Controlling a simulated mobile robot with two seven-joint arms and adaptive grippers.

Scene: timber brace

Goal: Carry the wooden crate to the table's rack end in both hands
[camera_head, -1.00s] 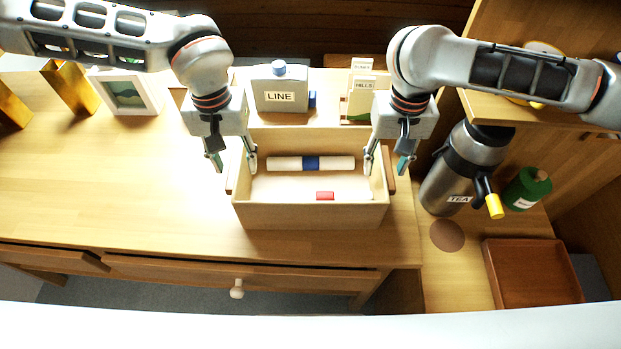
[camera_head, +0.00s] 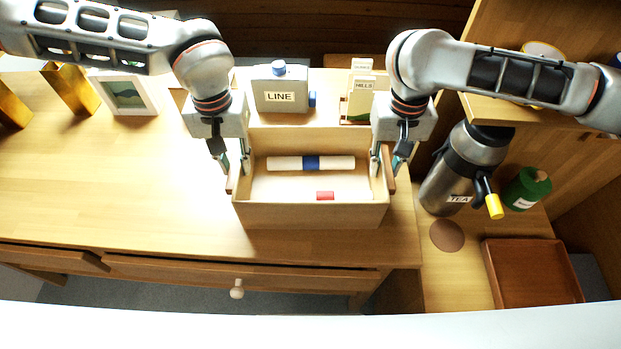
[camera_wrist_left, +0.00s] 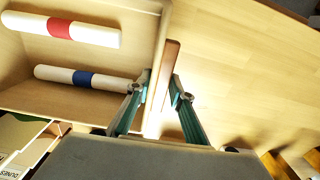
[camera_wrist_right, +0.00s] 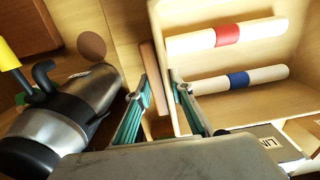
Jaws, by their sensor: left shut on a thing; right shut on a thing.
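The wooden crate (camera_head: 310,215) stands on the table in the middle of the head view. It holds a roll with a blue band (camera_head: 285,163) and a roll with a red band (camera_head: 345,195). My left gripper (camera_head: 235,170) is shut on the crate's left side at its handle; the left wrist view shows the fingers on either side of the wall and handle bar (camera_wrist_left: 168,70). My right gripper (camera_head: 386,168) is shut on the right side; the right wrist view shows its fingers around the wall and handle bar (camera_wrist_right: 153,75).
A box marked LINE (camera_head: 280,92) and small cards (camera_head: 362,95) stand behind the crate. A steel TEA flask (camera_head: 462,170), a green canister (camera_head: 527,188) and a brown tray (camera_head: 530,272) are at the right. A picture frame (camera_head: 125,92) stands at the left. The table left of the crate is clear.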

